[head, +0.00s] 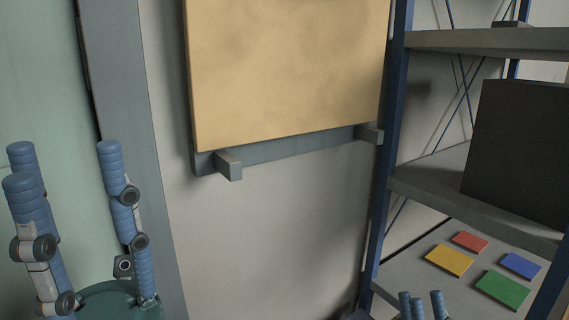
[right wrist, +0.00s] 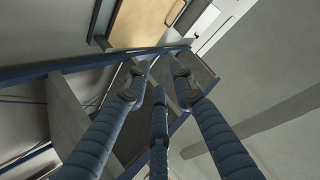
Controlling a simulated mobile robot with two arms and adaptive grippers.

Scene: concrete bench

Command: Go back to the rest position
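My left gripper (head: 65,165) stands upright at the lower left of the head view, its blue segmented fingers spread apart with nothing between them. My right gripper (head: 422,300) shows only as fingertips at the bottom edge of the head view, in front of the shelf unit. In the right wrist view the fingers of my right gripper (right wrist: 158,78) reach forward, apart from each other and empty. The rest of the right hand is hidden below the head view's edge.
A tan board (head: 290,70) rests on a wall ledge with two brackets (head: 230,167). A blue-post shelf unit (head: 384,150) stands right, holding a dark panel (head: 515,150). Red (head: 470,241), yellow (head: 449,260), blue (head: 520,265) and green (head: 502,289) tiles lie on its lower shelf.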

